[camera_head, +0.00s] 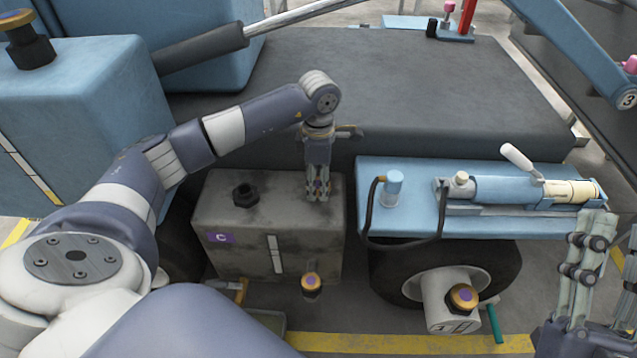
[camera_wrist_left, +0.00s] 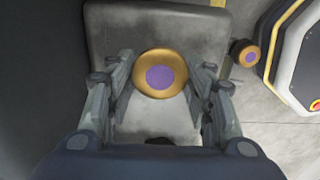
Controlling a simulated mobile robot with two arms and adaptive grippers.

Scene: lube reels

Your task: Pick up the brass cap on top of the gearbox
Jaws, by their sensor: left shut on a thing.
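The gearbox (camera_head: 235,250) is a worn grey box with a purple "C" label, left of centre in the head view. Its top also shows in the left wrist view (camera_wrist_left: 110,30). My left gripper (camera_head: 318,190) points down over the right part of the gearbox top, shut on the brass cap. The cap (camera_wrist_left: 160,75), gold with a purple centre, sits between the two fingers in the left wrist view; in the head view the fingers mostly cover it. Whether it still touches the gearbox top is unclear. My right gripper (camera_head: 610,235) is open and empty at the lower right.
A black plug (camera_head: 245,195) stands on the gearbox's left top. Similar brass caps sit in front of the gearbox (camera_head: 311,283) and on a white container (camera_head: 462,297). A blue bench (camera_head: 405,172) with a hose and pump (camera_head: 510,189) stands to the right.

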